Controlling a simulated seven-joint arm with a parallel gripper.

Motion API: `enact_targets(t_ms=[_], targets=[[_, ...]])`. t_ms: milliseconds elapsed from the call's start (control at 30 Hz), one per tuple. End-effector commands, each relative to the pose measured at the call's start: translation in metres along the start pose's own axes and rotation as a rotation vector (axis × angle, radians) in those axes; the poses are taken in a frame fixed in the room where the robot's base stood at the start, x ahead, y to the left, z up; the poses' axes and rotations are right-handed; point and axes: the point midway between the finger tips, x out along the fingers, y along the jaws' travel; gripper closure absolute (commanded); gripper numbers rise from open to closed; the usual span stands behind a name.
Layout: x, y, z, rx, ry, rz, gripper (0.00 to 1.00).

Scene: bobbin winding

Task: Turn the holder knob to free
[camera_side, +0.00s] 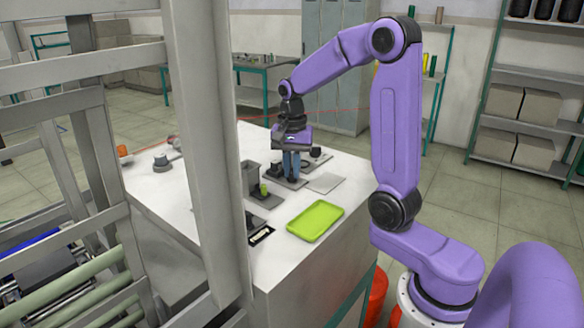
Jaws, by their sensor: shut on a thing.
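My gripper (290,172) points straight down over a small dark holder plate (297,183) on the white table. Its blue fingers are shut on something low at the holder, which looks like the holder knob. The fingers hide the knob itself, so I cannot see which way it is turned. A dark round part (316,152) stands just right of and behind the fingers.
A green tray (315,221) lies in front, with a flat grey plate (325,182) behind it. A dark stand with a small green piece (263,189) is left of the gripper. A grey knob-like part (161,163) sits far left. A pale frame post (205,150) blocks part of the table.

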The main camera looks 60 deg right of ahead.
Motion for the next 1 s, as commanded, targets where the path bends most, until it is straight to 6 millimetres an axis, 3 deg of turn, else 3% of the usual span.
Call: enact_targets(t_ms=[433,500,533,833,1000], targets=[[-0.002,-0.001,-0.001,0.013,0.005,-0.006,1.00],[-0.002,-0.001,-0.001,0.013,0.005,-0.006,0.71],[-0.002,-0.001,-0.001,0.013,0.005,-0.005,0.62],[-0.002,-0.001,-0.001,0.011,0.003,-0.003,0.62],[-0.018,-0.001,-0.001,0.011,0.005,-0.006,0.62]])
